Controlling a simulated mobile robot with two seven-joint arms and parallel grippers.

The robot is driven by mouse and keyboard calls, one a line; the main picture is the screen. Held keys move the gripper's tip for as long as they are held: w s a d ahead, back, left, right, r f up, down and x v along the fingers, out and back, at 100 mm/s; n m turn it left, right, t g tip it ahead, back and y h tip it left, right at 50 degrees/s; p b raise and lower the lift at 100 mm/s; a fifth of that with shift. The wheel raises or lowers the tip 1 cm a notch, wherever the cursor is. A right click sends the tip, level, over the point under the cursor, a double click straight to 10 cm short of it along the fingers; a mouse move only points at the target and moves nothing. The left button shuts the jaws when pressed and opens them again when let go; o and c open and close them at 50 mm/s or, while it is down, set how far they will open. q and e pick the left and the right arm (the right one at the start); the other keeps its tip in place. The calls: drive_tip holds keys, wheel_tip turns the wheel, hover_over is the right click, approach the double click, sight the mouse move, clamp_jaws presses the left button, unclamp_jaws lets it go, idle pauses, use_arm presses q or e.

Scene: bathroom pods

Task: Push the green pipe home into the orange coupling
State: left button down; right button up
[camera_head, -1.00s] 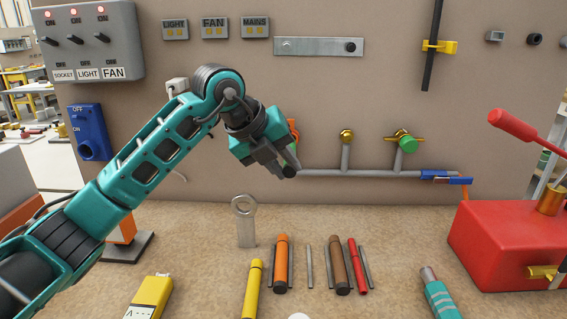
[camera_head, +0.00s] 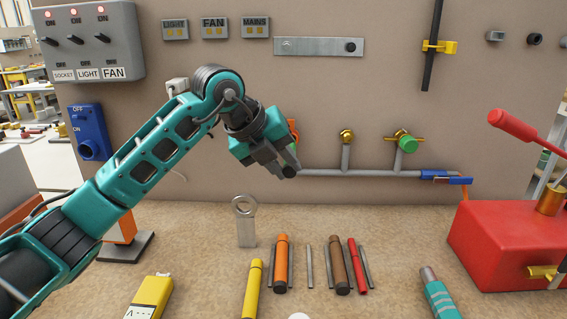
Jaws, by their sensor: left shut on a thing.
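My left gripper (camera_head: 281,163) reaches in from the left to the wall. It is shut on the green pipe, which its jaws and palm hide almost wholly. The orange coupling (camera_head: 294,129) shows as a small strip on the wall just behind and above the jaws; the rest of it is covered by the gripper. How deep the pipe sits in the coupling cannot be seen. My right gripper is not in view.
A grey wall pipe (camera_head: 350,173) runs right from behind the jaws to blue-handled fittings (camera_head: 435,175). A brass valve (camera_head: 346,136) and a green-knobbed valve (camera_head: 406,144) stand above it. Below, the bench holds several rods, a yellow meter (camera_head: 150,297) and a red pump tank (camera_head: 510,240).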

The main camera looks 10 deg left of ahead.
use_arm(q)
drive_tip(key=shift+w+a+p, duration=0.15)
drive_tip(key=shift+w+p, duration=0.15)
drive_tip(key=shift+w, duration=0.5)
drive_tip(key=shift+w+a+p, duration=0.2)
drive_tip(key=shift+w+p, duration=0.2)
drive_tip(key=shift+w, duration=0.5)
drive_tip(key=c, duration=0.9)
unclamp_jaws()
drive_tip(key=shift+o, duration=0.2)
drive_tip(key=v, duration=1.3)
drive_tip(key=shift+f, duration=0.15)
